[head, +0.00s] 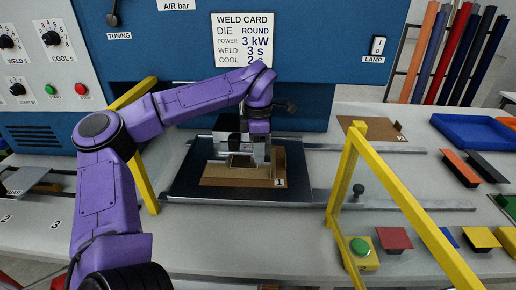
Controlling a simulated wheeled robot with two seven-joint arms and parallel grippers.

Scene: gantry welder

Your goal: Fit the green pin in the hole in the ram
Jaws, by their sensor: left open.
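My left arm comes in from the left and reaches over the press. Its gripper (258,154) points down, open, over the brown fixture (228,181) marked 1. The fixture sits on a dark plate (187,190) on the bench. Dark machine parts behind the gripper are partly covered by it. I cannot make out the ram's hole or the green pin there. My right gripper is not in view.
A yellow guard frame (406,205) stands right of the plate, and another yellow bar (145,183) stands at left. Rails (400,204) run along the bench. A green button (360,246) on a yellow box and a blue tray (474,131) are at right. The weld card (242,38) hangs behind.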

